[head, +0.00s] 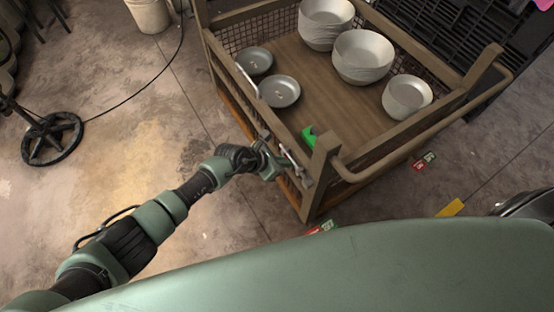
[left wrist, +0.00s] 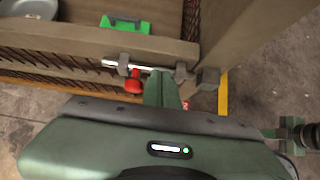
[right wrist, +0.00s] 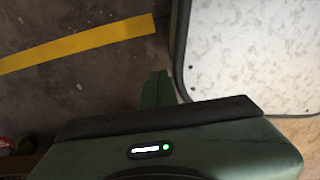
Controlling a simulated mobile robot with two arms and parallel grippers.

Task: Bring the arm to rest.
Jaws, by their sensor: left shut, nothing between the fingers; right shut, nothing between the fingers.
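My left arm reaches in from the left of the head view. Its gripper (head: 277,163) is at the near side of the wooden crate, beside the metal latch bar (head: 292,160). In the left wrist view the left fingers (left wrist: 162,88) are together and empty, just below the bar and next to a red knob (left wrist: 133,82). Whether they touch the bar I cannot tell. My right gripper (right wrist: 156,90) shows only in the right wrist view. Its fingers are together and empty, above the floor beside a pale speckled panel (right wrist: 255,50).
The crate (head: 325,165) holds stacks of bowls (head: 363,57), two grey plates (head: 279,91) and a green item (head: 311,137). A black handwheel (head: 52,138) and a bucket (head: 150,15) stand at the left. Yellow tape (right wrist: 75,45) marks the floor near my right gripper.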

